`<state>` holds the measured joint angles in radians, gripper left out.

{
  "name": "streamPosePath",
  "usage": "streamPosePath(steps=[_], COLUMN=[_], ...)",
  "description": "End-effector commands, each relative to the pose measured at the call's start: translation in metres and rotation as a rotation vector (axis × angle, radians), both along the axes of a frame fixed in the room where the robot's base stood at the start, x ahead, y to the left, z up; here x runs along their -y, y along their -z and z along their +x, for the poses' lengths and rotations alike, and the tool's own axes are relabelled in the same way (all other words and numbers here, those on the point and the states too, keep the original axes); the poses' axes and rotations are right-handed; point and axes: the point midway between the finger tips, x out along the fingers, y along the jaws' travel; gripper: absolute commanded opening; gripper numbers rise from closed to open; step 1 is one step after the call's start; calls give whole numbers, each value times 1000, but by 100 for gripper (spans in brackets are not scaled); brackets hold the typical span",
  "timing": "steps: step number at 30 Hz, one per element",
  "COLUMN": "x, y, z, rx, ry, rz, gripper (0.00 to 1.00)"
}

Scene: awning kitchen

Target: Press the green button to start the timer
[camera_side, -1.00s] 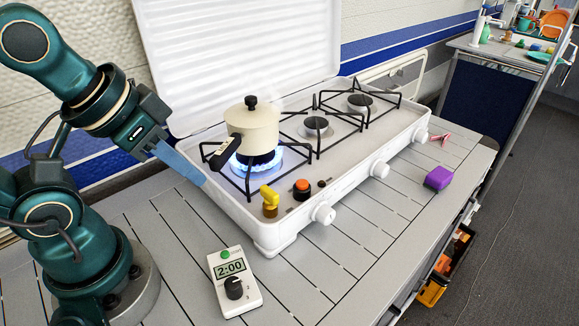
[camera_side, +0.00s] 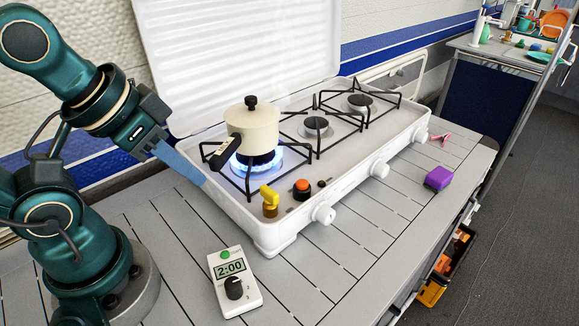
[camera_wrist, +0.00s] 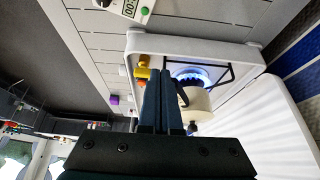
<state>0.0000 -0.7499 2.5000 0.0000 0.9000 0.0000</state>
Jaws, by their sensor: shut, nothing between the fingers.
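The white timer (camera_side: 234,283) lies on the slatted table in front of the stove. Its green button (camera_side: 225,254) is at its top end, its display reads 2:00, and a black knob (camera_side: 234,288) is below. In the wrist view the timer (camera_wrist: 126,8) is at the top edge, partly cut off, with the green button (camera_wrist: 144,11) showing. My gripper (camera_side: 204,181) is shut and empty, with blue fingers, near the stove's left end. It is behind the timer and apart from it. The fingers also show in the wrist view (camera_wrist: 160,76).
The white stove (camera_side: 290,217) has a cream pot (camera_side: 255,130) over a lit blue flame (camera_side: 246,168). A purple block (camera_side: 438,178) lies right. The table around the timer is clear.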

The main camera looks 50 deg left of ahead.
Motion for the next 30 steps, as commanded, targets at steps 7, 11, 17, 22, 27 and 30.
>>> streamPosePath(steps=[7, 11, 17, 22, 27, 30], x=[0, 0, 0, 0, -7, -13], y=[0, 0, 0, 1, -3, -7], z=[0, 0, 0, -1, -11, -15], rx=[0, 0, 0, -8, -68, -160], ry=[0, 0, 0, -6, -31, -28], rz=[0, 0, 0, -2, 21, 65], gripper=[0, 0, 0, 0, 0, 0])
